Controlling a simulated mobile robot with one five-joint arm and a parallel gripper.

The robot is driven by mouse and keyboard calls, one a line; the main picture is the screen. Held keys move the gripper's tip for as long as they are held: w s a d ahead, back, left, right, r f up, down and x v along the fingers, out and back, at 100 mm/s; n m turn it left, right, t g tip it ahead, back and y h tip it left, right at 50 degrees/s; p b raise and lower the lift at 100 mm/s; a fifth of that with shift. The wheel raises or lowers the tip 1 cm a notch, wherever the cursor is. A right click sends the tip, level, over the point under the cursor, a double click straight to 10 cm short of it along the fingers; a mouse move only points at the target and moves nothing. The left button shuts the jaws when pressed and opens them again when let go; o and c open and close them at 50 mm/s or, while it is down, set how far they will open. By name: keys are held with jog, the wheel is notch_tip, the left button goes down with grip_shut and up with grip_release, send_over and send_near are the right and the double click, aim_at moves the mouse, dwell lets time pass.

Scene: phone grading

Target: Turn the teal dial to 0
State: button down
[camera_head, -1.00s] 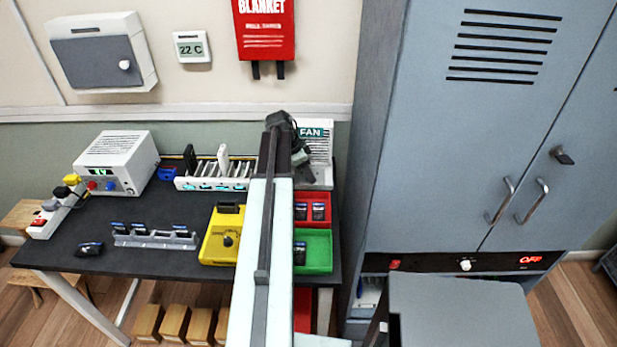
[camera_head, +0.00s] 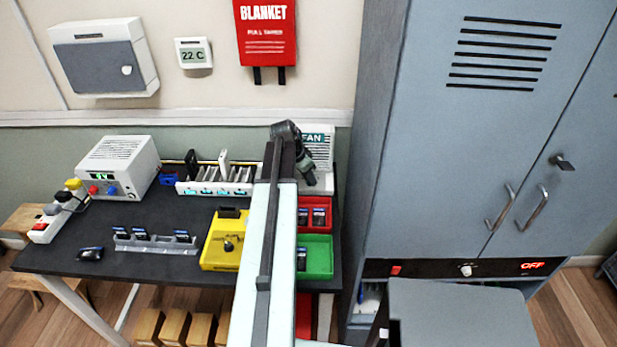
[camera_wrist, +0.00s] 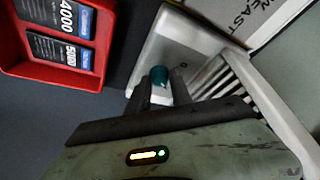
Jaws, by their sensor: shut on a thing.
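The teal dial (camera_wrist: 159,75) is a small round knob on the pale base of the fan unit in the wrist view. My gripper (camera_wrist: 161,91) has its two dark fingers on either side of the dial, shut on it. The dial's mark and number cannot be read. In the head view, the white fan unit (camera_head: 321,147) with its teal FAN label stands at the back right of the table, partly behind my gripper (camera_head: 309,176). The dial is hidden there.
A red tray (camera_head: 328,216) with dark labelled batteries lies close by; it also shows in the wrist view (camera_wrist: 57,75). A green tray (camera_head: 318,269), a yellow device (camera_head: 218,254) and a white slotted rack (camera_head: 214,188) are near my arm. A tall grey cabinet (camera_head: 420,190) stands right.

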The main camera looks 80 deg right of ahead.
jog(key=n, duration=0.2)
jog(key=n+t+h, duration=0.1)
jog(key=shift+s+a+n, duration=0.15)
jog(key=shift+n, duration=0.25)
jog(key=n+t, duration=0.1)
jog(key=n, duration=0.2)
jog(key=shift+s+n+t, duration=0.1)
jog(key=shift+n+t, duration=0.2)
jog(key=n+t, duration=0.1)
jog(key=n, duration=0.2)
jog(key=shift+s+n, duration=0.15)
jog(key=shift+n, duration=0.15)
jog(key=shift+s+n+t, duration=0.1)
jog(key=shift+n+t, duration=0.8)
jog(key=shift+n, duration=1)
jog(key=c, duration=1.2)
grip_release()
